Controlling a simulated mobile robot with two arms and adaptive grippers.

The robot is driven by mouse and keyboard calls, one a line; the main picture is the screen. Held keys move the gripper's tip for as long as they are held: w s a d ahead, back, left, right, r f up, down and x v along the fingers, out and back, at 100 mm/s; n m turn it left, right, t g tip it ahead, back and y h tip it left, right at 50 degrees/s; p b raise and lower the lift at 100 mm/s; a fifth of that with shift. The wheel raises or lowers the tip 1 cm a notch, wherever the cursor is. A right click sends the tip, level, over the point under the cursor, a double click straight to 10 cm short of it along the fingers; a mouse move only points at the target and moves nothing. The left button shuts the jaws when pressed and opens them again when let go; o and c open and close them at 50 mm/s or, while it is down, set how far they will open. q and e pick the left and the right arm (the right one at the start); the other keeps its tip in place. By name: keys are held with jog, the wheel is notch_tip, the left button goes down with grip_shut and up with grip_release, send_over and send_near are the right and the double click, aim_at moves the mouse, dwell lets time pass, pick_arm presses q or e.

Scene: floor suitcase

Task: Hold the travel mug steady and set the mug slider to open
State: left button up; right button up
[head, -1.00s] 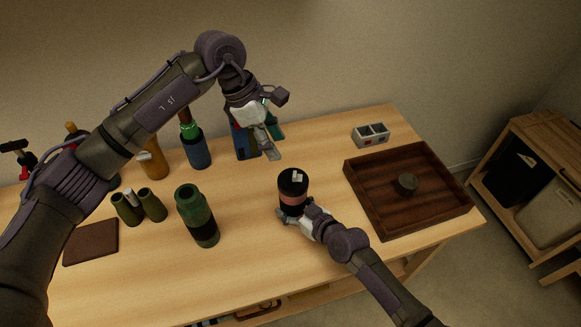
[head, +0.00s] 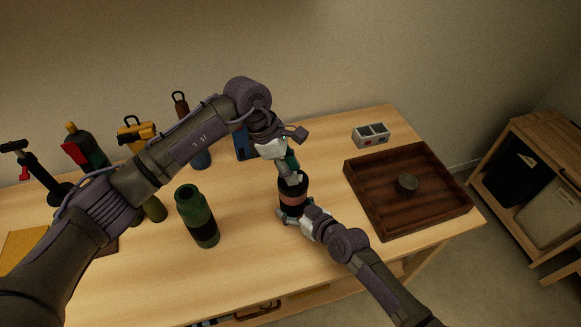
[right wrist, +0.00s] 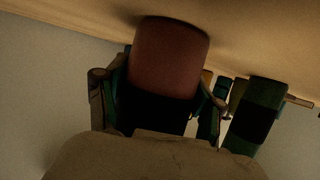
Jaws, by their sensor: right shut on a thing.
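The travel mug (head: 292,198), black with a reddish-brown band, stands upright near the front middle of the table. Its light slider on the lid is mostly hidden by my left fingertips, so its setting cannot be read. My right gripper (head: 300,216) is shut on the mug's side from the front right. The right wrist view shows the mug's band (right wrist: 170,58) between the two fingers (right wrist: 158,95). My left gripper (head: 287,172) points down at the mug's lid, at or just above the slider. Contact and finger gap are unclear.
A dark green bottle (head: 198,217) stands left of the mug. Several bottles and tools crowd the back left.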

pick_arm(q)
grip_shut()
jog(key=shift+a, duration=0.1)
jog(key=shift+w+a, duration=0.15)
jog(key=shift+a, duration=0.95)
jog(key=shift+o, duration=1.9)
grip_release()
jog(key=shift+d, duration=0.1)
jog(key=shift+r, duration=0.1)
jog(key=v, duration=1.2)
